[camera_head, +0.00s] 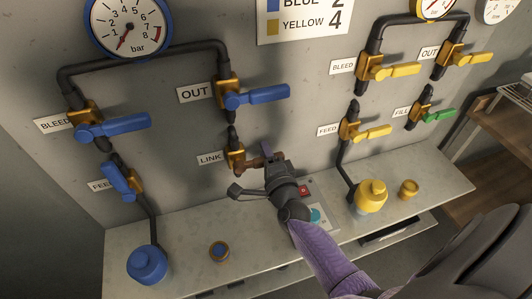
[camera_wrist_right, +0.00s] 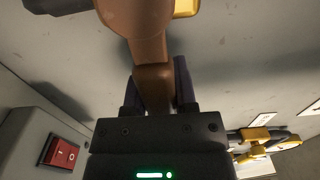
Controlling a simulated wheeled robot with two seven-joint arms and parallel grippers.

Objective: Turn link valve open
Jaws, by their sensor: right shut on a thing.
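The link valve (camera_head: 235,158) is a brass body on the wall, beside the LINK label (camera_head: 210,158). Its brown handle (camera_head: 254,162) sticks out to the right, roughly level, in the head view. My right gripper (camera_head: 271,158) is at the handle's outer end. In the right wrist view the brown handle (camera_wrist_right: 154,80) runs down between the two dark fingers (camera_wrist_right: 156,88), and the gripper is shut on it. The handle's tip is hidden by the gripper. My left gripper is not in view.
Blue-handled OUT valve (camera_head: 256,96) sits above. Yellow FEED valve (camera_head: 366,132) is to the right. A blue cap (camera_head: 147,264) and a yellow cap (camera_head: 371,195) stand on the shelf (camera_head: 190,238) below. A red switch (camera_wrist_right: 62,153) is close by in the wrist view.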

